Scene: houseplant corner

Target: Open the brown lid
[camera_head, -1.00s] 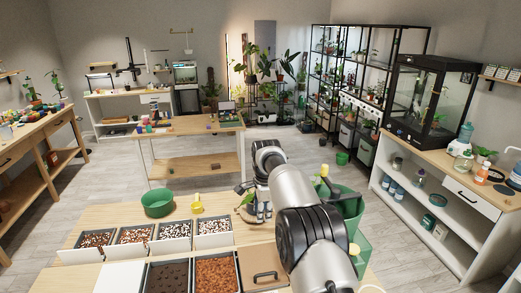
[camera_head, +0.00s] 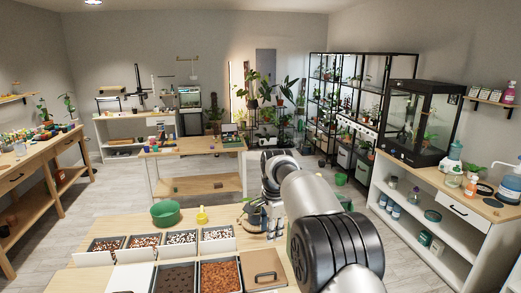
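The brown lid (camera_head: 262,268) is a flat tan panel with a dark bar handle. It covers the rightmost bin in the front row on the near wooden table, and it lies closed. My gripper (camera_head: 274,236) points down just beyond the lid and slightly to its right, apart from the handle. The fingers are small and partly merge with the clutter behind them, so I cannot tell whether they are open or shut. My arm comes in from the lower right and hides the table's right side.
Left of the lid are a bin of reddish-brown chips (camera_head: 220,275) and a dark soil bin (camera_head: 174,278). Several white-fronted bins stand behind. A green bowl (camera_head: 165,212) and a yellow mug (camera_head: 202,217) stand at the table's back. A white shelf unit (camera_head: 440,222) is at the right.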

